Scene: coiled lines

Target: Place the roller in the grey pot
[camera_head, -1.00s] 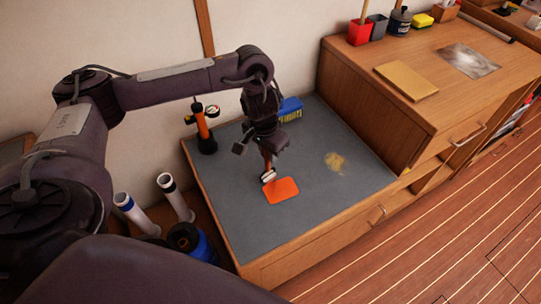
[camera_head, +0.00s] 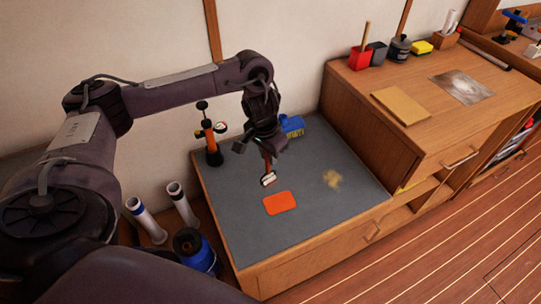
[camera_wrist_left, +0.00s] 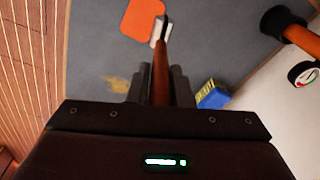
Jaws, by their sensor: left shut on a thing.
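My left gripper (camera_head: 266,147) is shut on the handle of the roller (camera_head: 268,179), which has a white head and a reddish-brown handle. The roller hangs head down over the grey worktop, just behind the orange mat (camera_head: 281,203). In the left wrist view the roller's handle (camera_wrist_left: 161,65) runs between the fingers (camera_wrist_left: 160,88), and its white head shows beside the orange mat (camera_wrist_left: 143,18). The grey pot (camera_head: 377,54) stands on the raised wooden cabinet at the upper right, beside a red pot (camera_head: 360,58) with a wooden stick. My right gripper is out of view.
A black and orange pump with a gauge (camera_head: 211,146) stands at the worktop's back left. The raised cabinet (camera_head: 345,115) forms a step on the right. A dark bottle (camera_head: 398,48) stands right of the grey pot.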

